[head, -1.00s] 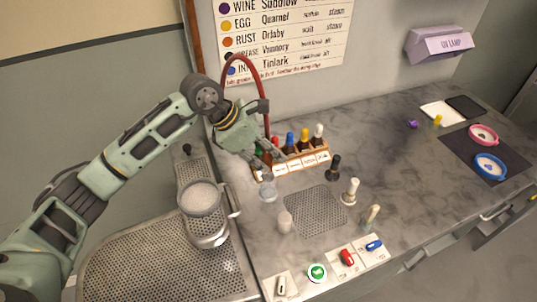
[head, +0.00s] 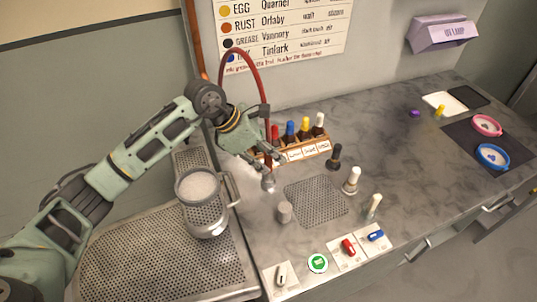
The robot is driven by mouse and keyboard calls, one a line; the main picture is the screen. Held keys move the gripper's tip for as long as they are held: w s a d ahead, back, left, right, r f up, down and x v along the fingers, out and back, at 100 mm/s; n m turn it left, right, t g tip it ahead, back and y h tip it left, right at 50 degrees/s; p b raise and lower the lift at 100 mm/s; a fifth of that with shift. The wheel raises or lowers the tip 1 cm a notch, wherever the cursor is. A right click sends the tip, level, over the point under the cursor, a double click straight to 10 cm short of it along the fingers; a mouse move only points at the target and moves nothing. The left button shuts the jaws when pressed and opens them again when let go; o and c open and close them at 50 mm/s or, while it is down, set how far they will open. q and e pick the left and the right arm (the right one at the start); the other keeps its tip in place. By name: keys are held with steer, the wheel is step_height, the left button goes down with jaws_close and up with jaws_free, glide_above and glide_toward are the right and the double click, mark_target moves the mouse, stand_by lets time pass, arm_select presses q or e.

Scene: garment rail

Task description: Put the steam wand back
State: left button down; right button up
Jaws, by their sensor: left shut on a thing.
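The steam wand (head: 268,181) has a grey metal nozzle that points down over the counter, with a red hose (head: 239,53) looping up behind my left arm. My left gripper (head: 276,157) is shut on the wand, and its fingers hide much of the handle. The nozzle is just in front of the bottle rack, to the right of the metal pot. I cannot make out the wand's holder. My right gripper is not in view.
A wooden rack of coloured bottles (head: 308,152) stands close behind the gripper. A pot (head: 203,216) stands on the perforated tray at left.

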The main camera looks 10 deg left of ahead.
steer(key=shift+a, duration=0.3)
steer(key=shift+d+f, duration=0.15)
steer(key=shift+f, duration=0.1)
arm_select(q)
steer(key=shift+r, duration=0.1)
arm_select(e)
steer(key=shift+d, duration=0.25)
arm_select(q)
steer(key=shift+b, duration=0.45)
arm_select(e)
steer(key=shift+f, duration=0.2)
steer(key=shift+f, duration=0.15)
arm_select(q)
steer(key=shift+f+b, duration=0.25)
steer(key=shift+b, duration=0.1)
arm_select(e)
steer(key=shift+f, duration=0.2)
arm_select(q)
steer(key=shift+f+b, duration=0.2)
steer(key=shift+b, duration=0.1)
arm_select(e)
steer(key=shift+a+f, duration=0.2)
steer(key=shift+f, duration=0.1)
